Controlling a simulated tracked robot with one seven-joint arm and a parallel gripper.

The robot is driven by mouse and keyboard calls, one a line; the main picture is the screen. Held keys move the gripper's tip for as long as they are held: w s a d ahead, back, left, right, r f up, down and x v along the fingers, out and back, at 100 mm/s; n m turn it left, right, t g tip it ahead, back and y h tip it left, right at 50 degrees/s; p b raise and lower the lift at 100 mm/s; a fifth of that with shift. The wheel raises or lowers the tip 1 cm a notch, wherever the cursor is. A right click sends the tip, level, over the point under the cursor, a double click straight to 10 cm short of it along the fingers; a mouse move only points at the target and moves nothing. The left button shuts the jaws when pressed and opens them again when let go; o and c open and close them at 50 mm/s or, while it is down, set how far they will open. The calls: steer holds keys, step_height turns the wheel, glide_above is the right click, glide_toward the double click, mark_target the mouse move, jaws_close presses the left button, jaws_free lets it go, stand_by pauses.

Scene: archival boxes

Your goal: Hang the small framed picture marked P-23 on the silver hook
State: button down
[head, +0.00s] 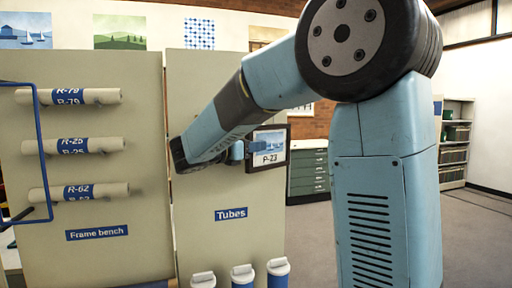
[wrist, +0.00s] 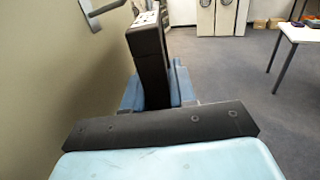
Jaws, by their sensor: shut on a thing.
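The small framed picture P-23 (head: 268,155) has a dark frame and a blue landscape print above its label. In the wrist view the frame (wrist: 148,48) shows nearly edge-on between the blue fingers of my gripper (wrist: 158,92). A silver bent rod, which looks like the silver hook (wrist: 105,9), sticks out from the beige panel at the upper left, left of the frame and apart from it. I cannot make out the hook in the head view.
The beige Tubes panel (head: 225,240) stands close to my arm, with several capped tubes (head: 242,275) below. A blue rail (head: 42,150) and rolls (head: 85,146) are at the left. A drawer cabinet (head: 307,170) stands behind. A white table (wrist: 300,32) is at the right.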

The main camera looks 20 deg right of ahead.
steer(key=shift+w, duration=2.05)
stand_by(1.0)
steer(key=shift+f, duration=0.7)
stand_by(1.1)
stand_by(0.3)
steer(key=c, duration=0.8)
jaws_free()
steer(key=shift+s+a, duration=0.1)
steer(key=shift+a, duration=0.05)
